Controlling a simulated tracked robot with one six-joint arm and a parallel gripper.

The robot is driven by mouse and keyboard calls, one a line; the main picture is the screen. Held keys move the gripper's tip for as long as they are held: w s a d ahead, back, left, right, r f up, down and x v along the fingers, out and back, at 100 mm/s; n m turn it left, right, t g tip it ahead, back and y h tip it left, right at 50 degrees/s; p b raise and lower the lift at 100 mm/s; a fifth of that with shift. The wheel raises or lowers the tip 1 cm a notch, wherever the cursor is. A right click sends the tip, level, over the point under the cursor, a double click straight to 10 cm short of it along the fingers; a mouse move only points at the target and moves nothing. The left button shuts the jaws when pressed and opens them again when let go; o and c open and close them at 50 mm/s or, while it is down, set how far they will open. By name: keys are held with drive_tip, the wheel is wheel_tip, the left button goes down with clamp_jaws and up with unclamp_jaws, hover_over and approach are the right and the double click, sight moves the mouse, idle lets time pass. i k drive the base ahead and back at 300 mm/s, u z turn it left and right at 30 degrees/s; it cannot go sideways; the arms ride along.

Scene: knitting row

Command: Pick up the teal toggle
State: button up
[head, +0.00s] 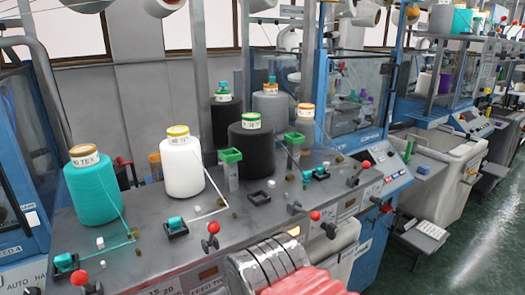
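Several small teal pieces sit in dark holders on the grey machine top, and I cannot tell which one is the teal toggle. One teal piece (64,261) is at the front left, near the foot of the teal yarn cone (93,190). Another teal piece (174,223) is in the middle, in front of the white cone. A further teal piece (308,175) is at the right, beyond an empty dark square holder (258,198). All appear to rest in place. My gripper is not in view.
White (182,165) and black (250,150) yarn cones stand behind. Red-knobbed levers (210,237) line the front edge.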

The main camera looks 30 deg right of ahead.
sight(306, 175)
drive_tip(key=u, duration=0.05)
drive_tip(key=k, duration=0.5)
drive_tip(key=z, duration=1.55)
drive_tip(key=i, duration=0.3)
drive_tip(key=u, duration=0.75)
